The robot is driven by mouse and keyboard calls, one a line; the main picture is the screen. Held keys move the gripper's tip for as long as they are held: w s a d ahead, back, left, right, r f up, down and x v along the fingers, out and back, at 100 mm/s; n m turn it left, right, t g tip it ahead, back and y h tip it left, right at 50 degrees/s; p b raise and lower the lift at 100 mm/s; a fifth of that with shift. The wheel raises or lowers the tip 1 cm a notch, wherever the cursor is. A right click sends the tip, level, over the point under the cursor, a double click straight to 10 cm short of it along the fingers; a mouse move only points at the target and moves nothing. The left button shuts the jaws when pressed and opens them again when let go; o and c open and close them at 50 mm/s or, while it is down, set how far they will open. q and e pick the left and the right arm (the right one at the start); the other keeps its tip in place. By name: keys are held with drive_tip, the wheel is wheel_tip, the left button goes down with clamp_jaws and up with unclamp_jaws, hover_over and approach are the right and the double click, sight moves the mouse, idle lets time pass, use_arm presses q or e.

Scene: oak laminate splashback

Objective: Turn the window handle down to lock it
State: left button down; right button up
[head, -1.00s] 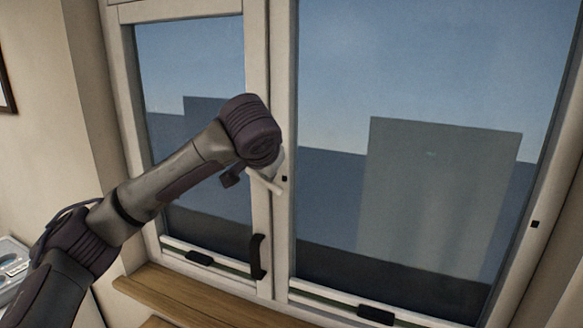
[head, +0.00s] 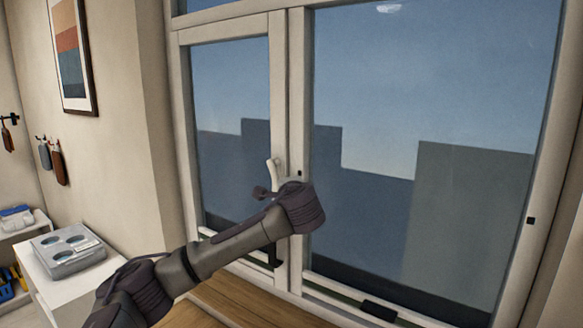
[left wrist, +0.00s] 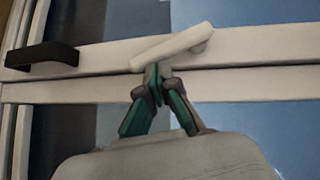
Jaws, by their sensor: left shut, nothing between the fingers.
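The white window handle (head: 274,171) sits on the middle window post. In the head view its visible part stands nearly upright, and my left wrist hides what is below. In the left wrist view the handle (left wrist: 170,48) lies slightly slanted along the white frame. My left gripper (left wrist: 157,78) is shut with nothing between its teal-padded fingers. Its tips are right at the handle's edge; I cannot tell whether they touch. In the head view my own wrist hides the fingers. My right gripper is not in view.
A black pull handle (head: 273,256) is on the post below; it also shows in the left wrist view (left wrist: 40,60). A wooden sill (head: 250,302) runs under the window. A grey device (head: 68,250) stands on a white cabinet at the left, with a picture (head: 72,55) above.

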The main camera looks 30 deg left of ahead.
use_arm(q)
drive_tip(key=a+m+b, duration=0.1)
drive_tip(key=a+f+m+t+y+b, duration=0.1)
drive_tip(key=b, duration=0.1)
drive_tip(key=shift+a+f+y, duration=0.2)
drive_tip(key=shift+f+y, duration=0.05)
drive_tip(key=shift+y, duration=0.05)
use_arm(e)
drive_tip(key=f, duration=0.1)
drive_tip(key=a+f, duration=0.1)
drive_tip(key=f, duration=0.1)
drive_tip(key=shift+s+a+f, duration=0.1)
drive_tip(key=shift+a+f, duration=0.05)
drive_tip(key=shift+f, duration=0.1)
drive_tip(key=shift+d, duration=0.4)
